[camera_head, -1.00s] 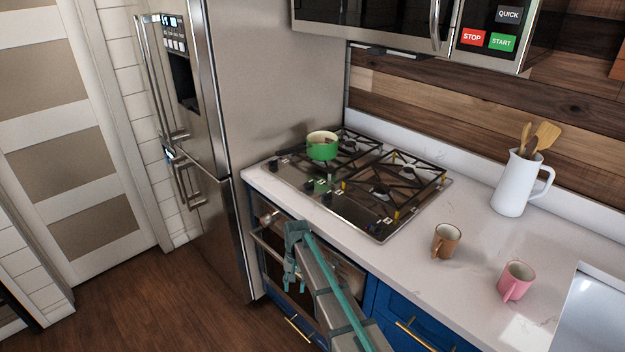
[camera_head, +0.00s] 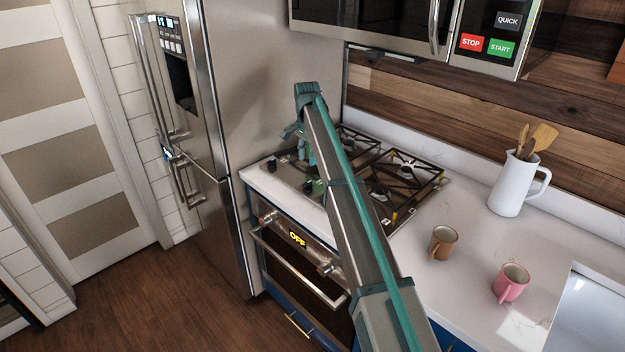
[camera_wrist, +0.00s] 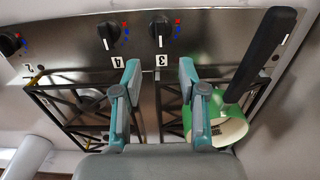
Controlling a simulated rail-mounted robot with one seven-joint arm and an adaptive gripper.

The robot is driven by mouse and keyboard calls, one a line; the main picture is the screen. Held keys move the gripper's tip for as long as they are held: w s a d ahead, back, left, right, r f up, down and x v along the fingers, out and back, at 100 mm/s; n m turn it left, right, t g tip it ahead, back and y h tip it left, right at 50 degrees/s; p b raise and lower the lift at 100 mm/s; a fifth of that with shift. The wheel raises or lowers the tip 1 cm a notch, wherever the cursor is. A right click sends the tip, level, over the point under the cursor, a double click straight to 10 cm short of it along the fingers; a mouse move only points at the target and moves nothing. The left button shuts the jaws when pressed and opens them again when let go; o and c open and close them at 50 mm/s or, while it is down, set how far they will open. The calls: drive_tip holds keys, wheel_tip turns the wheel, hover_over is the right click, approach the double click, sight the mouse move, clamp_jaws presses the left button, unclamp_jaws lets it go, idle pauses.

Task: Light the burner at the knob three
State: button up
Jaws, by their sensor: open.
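In the wrist view, knob three (camera_wrist: 159,28) is a black knob on the steel cooktop panel, with red and blue marks beside it. Its label "3" (camera_wrist: 161,60) shows between my fingertips. My gripper (camera_wrist: 160,76) is open and empty, its two teal fingers apart, with the knob beyond the tips and not touched. In the head view, my gripper is over the left side of the cooktop (camera_head: 377,222), and my arm hides much of it. No flame is visible at the burners in view.
Knob four (camera_wrist: 108,35) is close beside knob three. A green pot (camera_wrist: 214,127) with a long black handle (camera_wrist: 262,55) is near the right finger. Brown (camera_head: 442,243) and pink (camera_head: 510,282) mugs and a white utensil jug (camera_head: 512,185) stand on the counter. A microwave hangs above.

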sight(307, 183)
wheel_tip(307, 183, down, 10)
drive_tip(key=p, duration=0.3)
drive_tip(key=shift+s+a+f, duration=0.1)
drive_tip(key=shift+f, duration=0.1)
drive_tip(key=shift+c, duration=0.2)
clamp_jaws()
